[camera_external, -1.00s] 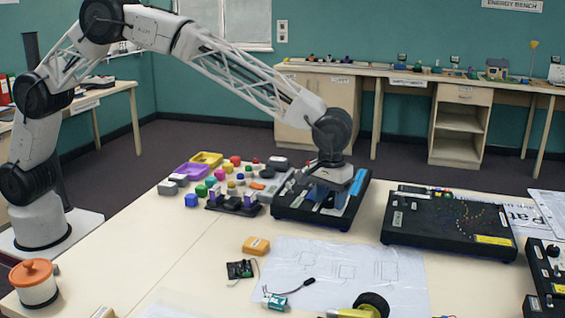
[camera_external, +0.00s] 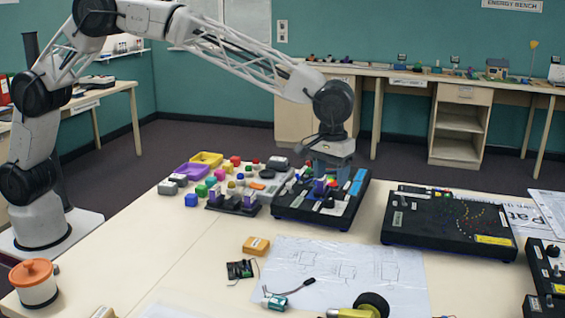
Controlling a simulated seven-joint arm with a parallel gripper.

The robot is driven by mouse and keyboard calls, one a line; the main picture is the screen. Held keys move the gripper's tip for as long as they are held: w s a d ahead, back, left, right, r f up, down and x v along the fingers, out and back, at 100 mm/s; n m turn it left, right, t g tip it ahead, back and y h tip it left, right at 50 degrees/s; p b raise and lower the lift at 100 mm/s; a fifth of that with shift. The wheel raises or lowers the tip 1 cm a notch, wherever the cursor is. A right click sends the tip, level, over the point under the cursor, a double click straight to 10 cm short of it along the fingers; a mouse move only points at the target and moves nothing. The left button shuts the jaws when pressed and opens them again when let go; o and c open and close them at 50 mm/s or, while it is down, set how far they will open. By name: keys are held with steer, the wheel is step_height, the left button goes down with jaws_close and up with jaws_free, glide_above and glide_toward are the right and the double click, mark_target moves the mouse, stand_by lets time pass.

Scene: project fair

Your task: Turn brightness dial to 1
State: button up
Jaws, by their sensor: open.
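My gripper (camera_external: 328,182) points down over the black panel box (camera_external: 312,219) near the middle of the table. It is open, and its fingertips are close above the panel's top. The panel carries blue strips (camera_external: 357,182), pale labels and small purple and dark parts. I cannot tell which part is the brightness dial, and no dial numbers are readable. Another black box (camera_external: 448,225) with coloured dots and a yellow label stands to the right. A third black box with a round dark knob (camera_external: 553,251) is at the right edge.
Coloured blocks and yellow (camera_external: 207,159) and purple (camera_external: 192,171) trays lie left of the panel. In front are a paper sheet (camera_external: 345,268), an orange box (camera_external: 256,246) and small electronics. A white jar with an orange lid (camera_external: 35,281) stands front left. The table's left front is mostly clear.

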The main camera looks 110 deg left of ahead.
steer(key=shift+r, duration=0.7)
steer(key=s+d+r+m, duration=0.2)
steer(key=s+r, duration=0.3)
steer(key=s, duration=0.6)
steer(key=s+d+r+m+t, duration=0.1)
steer(key=s+d+r+m, duration=0.35)
steer(key=s, duration=0.75)
steer(key=s+d+r, duration=0.1)
steer(key=s+r, duration=0.6)
steer(key=s, duration=0.4)
steer(key=s+d+f+m, duration=0.1)
steer(key=s+f+m, duration=0.1)
steer(key=s, duration=1)
steer(key=s+d+f+m+t, duration=0.1)
steer(key=s+f+m, duration=0.2)
steer(key=s, duration=0.9)
steer(key=s+d+f+m, duration=0.1)
steer(key=s+f+m, duration=0.1)
steer(key=s, duration=1)
steer(key=shift+s+f+t, duration=0.25)
steer(key=shift+f+t, duration=0.05)
steer(key=shift+f, duration=0.25)
